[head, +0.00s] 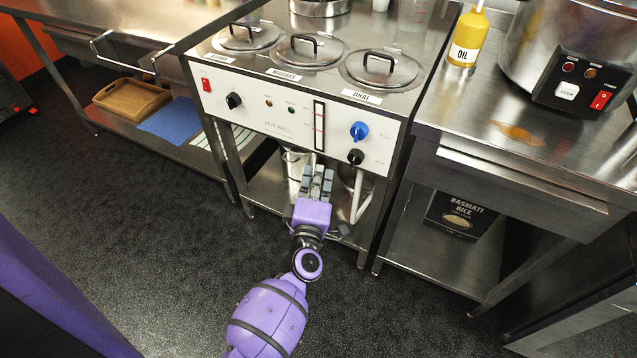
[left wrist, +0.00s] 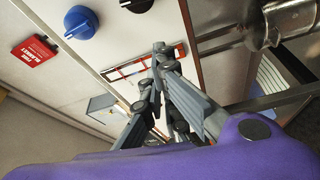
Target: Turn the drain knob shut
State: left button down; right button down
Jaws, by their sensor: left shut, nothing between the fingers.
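A black knob (head: 356,157) sits at the lower right of the white front panel, below a blue knob (head: 359,131). The small labels beside them are too fine to read surely; the black one, lowest by the pipe, appears to be the drain knob. In the left wrist view the black knob (left wrist: 137,4) is cut by the top edge, beside the blue knob (left wrist: 80,22). My left gripper (head: 320,166) is shut and empty, just below the panel's lower edge and left of the black knob, apart from it. My right gripper is not in view.
The hot well unit's panel (head: 278,127) also bears another black knob (head: 233,100) and a red switch (head: 206,85). Under it are a metal pail (head: 293,164) and a pale pipe (head: 359,197). Steel counters flank the unit; the dark floor in front is clear.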

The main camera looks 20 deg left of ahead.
aim_at(355, 159)
pick_arm(q)
jog(key=x, duration=0.6)
jog(key=shift+r, duration=0.1)
jog(key=d, duration=0.2)
jog(key=d+f, duration=0.1)
jog(key=d, duration=0.1)
jog(key=shift+s, duration=0.25)
jog(key=shift+r, duration=0.1)
jog(key=shift+d+f+n+g+p, duration=0.4)
jog(key=shift+d+n+p, duration=0.2)
jog(key=shift+n, duration=0.5)
jog(key=shift+a+r, duration=0.1)
